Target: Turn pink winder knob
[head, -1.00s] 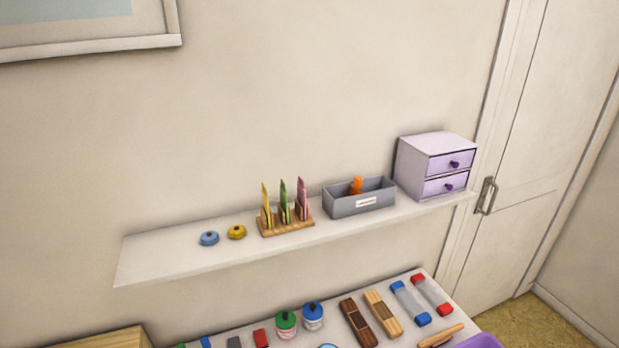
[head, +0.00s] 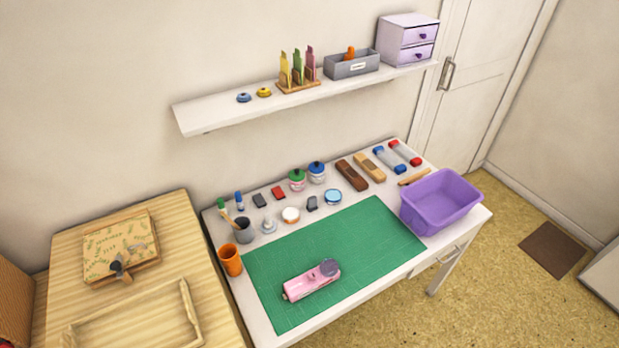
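A pink device (head: 308,283) lies on the green cutting mat (head: 350,244) on the white desk, towards the mat's front left. A round grey-purple knob (head: 329,267) sits at its right end. I cannot tell whether this is the winder knob, and I see no separate pink knob. Neither of my grippers shows in the head view.
A purple bin (head: 441,200) stands at the desk's right end. An orange cup (head: 231,260) and a grey brush cup (head: 243,230) stand left of the mat. Jars and blocks line the back, below a wall shelf (head: 210,112). Most of the mat is clear.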

